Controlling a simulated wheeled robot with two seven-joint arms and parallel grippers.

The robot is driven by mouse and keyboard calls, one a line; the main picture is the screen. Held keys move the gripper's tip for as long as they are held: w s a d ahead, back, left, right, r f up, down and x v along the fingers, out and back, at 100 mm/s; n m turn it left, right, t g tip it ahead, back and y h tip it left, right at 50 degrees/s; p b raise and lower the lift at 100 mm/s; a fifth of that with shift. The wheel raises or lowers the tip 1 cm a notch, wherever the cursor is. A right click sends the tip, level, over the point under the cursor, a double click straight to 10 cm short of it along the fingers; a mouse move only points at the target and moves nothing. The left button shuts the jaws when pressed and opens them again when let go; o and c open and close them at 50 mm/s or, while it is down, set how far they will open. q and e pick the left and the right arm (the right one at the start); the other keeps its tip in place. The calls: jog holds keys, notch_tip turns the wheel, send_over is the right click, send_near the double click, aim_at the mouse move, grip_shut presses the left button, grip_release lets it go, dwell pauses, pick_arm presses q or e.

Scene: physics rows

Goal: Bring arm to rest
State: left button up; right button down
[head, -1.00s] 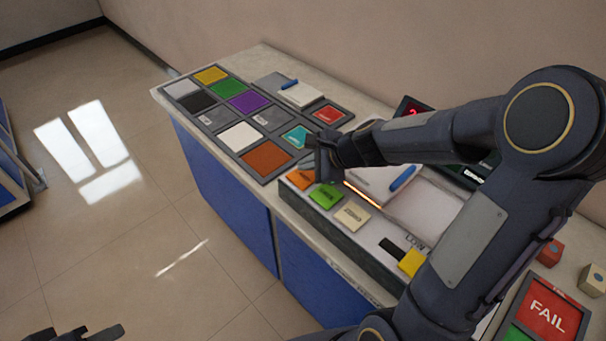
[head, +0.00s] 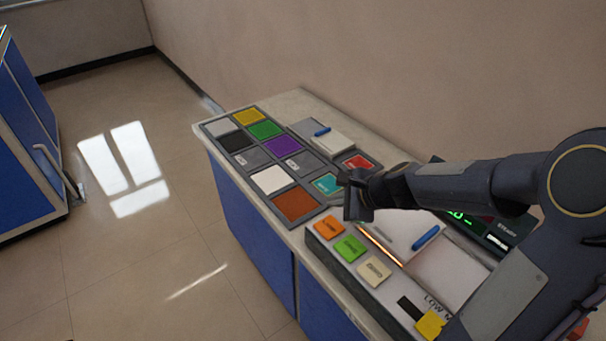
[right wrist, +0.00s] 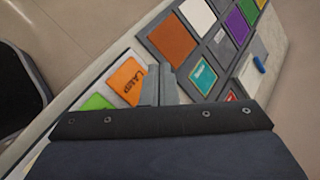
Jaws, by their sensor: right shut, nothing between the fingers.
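My right gripper (head: 356,198) shows in the head view at the end of my dark arm from the right. It is above the counter, between the teal tile (head: 327,184) and the orange tile (head: 328,228). In the right wrist view its two fingers (right wrist: 160,86) are together with nothing between them, beside the orange tile marked "LAMP" (right wrist: 127,80). Whether the fingertips touch the surface below is hard to tell. My left gripper is not in view.
The counter (head: 294,103) bears a grey tile board with coloured squares, such as brown (head: 296,205), and a grey box with green (head: 349,248) and beige (head: 374,272) tiles. A blue pen (head: 426,237) and a lit display (head: 462,217) lie under my arm.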

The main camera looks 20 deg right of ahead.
jog(key=s+a+r+n+g+y, duration=0.1)
jog(key=s+a+r+n, duration=0.1)
jog(key=s+r+n, duration=0.4)
jog(key=s+a+r+n, duration=0.1)
jog(key=s+a+n, duration=0.1)
jog(key=s+n, duration=0.4)
jog(key=s+f+n+g+h, duration=0.1)
jog(key=s+f+n+h, duration=0.1)
jog(key=s+n, duration=0.5)
jog(key=s, duration=0.5)
jog(key=shift+s+d, duration=0.15)
jog(key=shift+d, duration=0.05)
